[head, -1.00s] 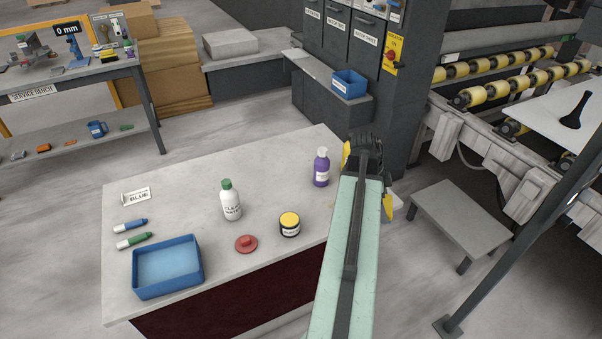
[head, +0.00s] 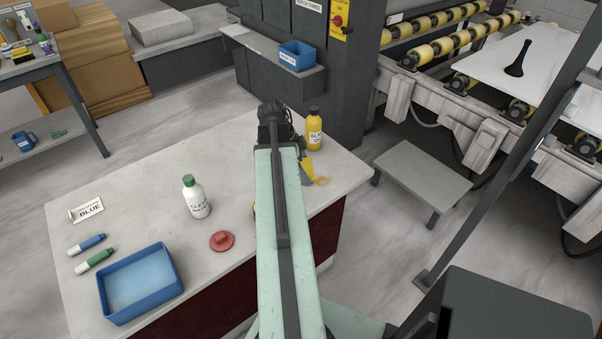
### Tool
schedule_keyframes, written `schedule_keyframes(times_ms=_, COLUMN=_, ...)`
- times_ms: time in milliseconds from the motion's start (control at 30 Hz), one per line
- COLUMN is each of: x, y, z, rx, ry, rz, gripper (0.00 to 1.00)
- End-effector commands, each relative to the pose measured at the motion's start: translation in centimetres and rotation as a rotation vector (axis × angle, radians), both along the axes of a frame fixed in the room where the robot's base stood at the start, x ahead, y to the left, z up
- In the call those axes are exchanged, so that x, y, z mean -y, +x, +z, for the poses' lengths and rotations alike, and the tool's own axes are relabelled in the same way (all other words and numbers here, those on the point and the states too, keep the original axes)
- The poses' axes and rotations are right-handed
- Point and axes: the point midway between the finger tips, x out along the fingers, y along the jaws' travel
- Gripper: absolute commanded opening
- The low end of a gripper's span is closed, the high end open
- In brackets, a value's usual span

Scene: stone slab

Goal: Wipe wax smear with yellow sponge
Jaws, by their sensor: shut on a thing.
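The wax smear (head: 322,181) is a small tan patch near the right edge of the stone-topped counter (head: 235,150). A yellow piece, which I take for the yellow sponge (head: 308,167), shows just right of my arm, beside the smear's upper left side. My gripper (head: 304,172) is mostly hidden behind my own arm and is shut on the sponge. Whether the sponge touches the slab or overlaps the smear is hard to tell.
A yellow bottle (head: 314,132) stands close behind the sponge. A white bottle (head: 196,198), red knobbed disc (head: 222,241), blue tray (head: 140,284) and two markers (head: 95,261) are on the left. My arm almost hides a jar. A low grey table (head: 425,175) stands right.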

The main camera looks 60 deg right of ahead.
Motion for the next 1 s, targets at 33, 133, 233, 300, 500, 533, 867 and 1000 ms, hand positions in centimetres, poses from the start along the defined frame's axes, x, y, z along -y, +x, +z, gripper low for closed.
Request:
schedule_keyframes(times_ms=33, x=0.0, y=0.8, z=-0.6, rx=0.000, ry=0.000, rz=0.006, gripper=0.58)
schedule_keyframes(times_ms=133, x=-0.1, y=1.0, z=-0.5, rx=0.000, ry=0.001, rz=0.007, gripper=0.58)
schedule_keyframes(times_ms=233, x=-0.1, y=0.9, z=-0.6, rx=0.000, ry=0.000, rz=0.006, gripper=0.58)
schedule_keyframes(times_ms=300, x=-0.1, y=0.8, z=-0.9, rx=0.000, ry=0.000, rz=0.005, gripper=0.58)
schedule_keyframes(times_ms=500, x=0.0, y=0.7, z=-2.5, rx=0.000, ry=0.001, rz=0.002, gripper=0.58)
schedule_keyframes(times_ms=533, x=0.0, y=0.7, z=-2.8, rx=0.000, ry=0.001, rz=0.002, gripper=0.58)
schedule_keyframes(times_ms=867, x=0.3, y=0.2, z=-5.8, rx=0.000, ry=0.000, rz=-0.007, gripper=0.58)
schedule_keyframes(times_ms=1000, x=0.5, y=0.0, z=-7.0, rx=0.000, ry=0.001, rz=-0.011, gripper=0.58)
